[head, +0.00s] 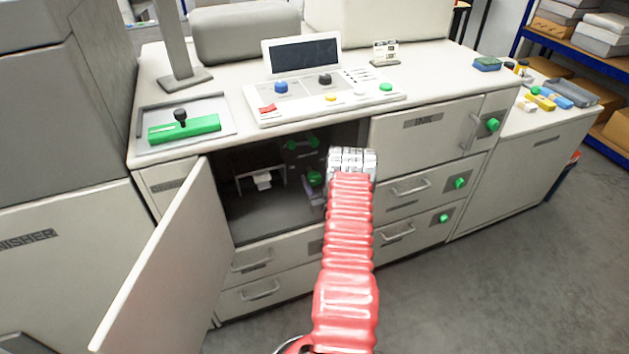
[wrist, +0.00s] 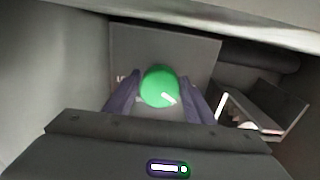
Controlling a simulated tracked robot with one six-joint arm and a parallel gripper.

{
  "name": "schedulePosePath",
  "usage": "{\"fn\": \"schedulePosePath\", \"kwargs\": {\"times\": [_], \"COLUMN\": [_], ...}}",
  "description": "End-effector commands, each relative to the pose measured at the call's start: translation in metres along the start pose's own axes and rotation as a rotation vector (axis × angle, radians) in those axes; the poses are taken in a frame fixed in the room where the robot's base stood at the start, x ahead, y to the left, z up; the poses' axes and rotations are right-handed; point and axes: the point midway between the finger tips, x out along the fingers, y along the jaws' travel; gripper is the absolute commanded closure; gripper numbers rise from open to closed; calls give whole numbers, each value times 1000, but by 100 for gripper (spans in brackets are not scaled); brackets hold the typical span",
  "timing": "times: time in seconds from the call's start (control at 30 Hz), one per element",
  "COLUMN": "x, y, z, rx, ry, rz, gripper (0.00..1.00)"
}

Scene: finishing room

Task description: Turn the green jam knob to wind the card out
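The green jam knob (wrist: 159,88) has a white mark on its face and sits on a grey panel inside the open cabinet. The green knob also shows in the head view (head: 314,178), just left of my wrist. My gripper (wrist: 160,96) is open, with one dark finger on each side of the knob. Gaps show between the fingers and the knob in the wrist view; I cannot tell whether they touch lower down. A small white piece (head: 262,181), possibly the card, hangs at a pale frame left of the knob.
The cabinet door (head: 170,265) stands open at the left. The countertop (head: 235,80) lies just above my arm, with a control panel (head: 325,95) on it. Closed drawers (head: 410,190) with green knobs are at the right. The compartment floor (head: 270,222) looks clear.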

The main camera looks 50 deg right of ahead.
Motion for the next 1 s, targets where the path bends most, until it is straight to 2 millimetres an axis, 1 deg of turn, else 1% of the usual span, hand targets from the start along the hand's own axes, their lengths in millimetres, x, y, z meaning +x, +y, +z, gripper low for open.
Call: {"fn": "schedulePosePath", "kwargs": {"times": [0.03,0.37,0.67,0.87,1.0], "x": [0,0,0,0,-1], "y": [0,0,0,0,0], "z": [0,0,0,0,0], "rx": [0,0,23,96,182], "ry": [0,0,0,0,0], "rz": [0,0,0,0,0], "gripper": [54,77,78,78,78]}}
